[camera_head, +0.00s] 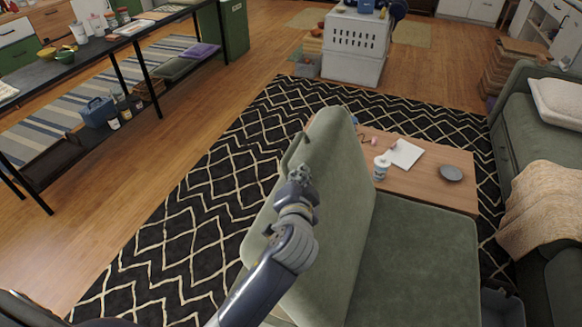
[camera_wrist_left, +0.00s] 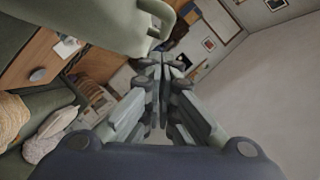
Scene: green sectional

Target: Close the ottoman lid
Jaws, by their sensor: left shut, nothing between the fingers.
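The green ottoman lid (camera_head: 345,205) stands raised and steeply tilted in the middle of the head view. A flat green cushioned surface (camera_head: 418,262) lies to its right; I cannot tell whether it belongs to the ottoman. My left gripper (camera_head: 300,174) is shut and empty at the lid's left face, close to a loop-shaped handle (camera_head: 292,152). In the left wrist view the gripper (camera_wrist_left: 163,62) is just below the green lid (camera_wrist_left: 100,25) and its loop handle. I cannot tell whether the fingers touch it. The ottoman's inside is hidden. My right gripper is not in view.
A wooden coffee table (camera_head: 430,185) with a cup (camera_head: 382,167), paper and a dark plate stands behind the lid. A green sofa (camera_head: 555,140) is at right. The patterned rug (camera_head: 190,220) left of the lid is clear. A black shelf table (camera_head: 110,45) stands far left.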

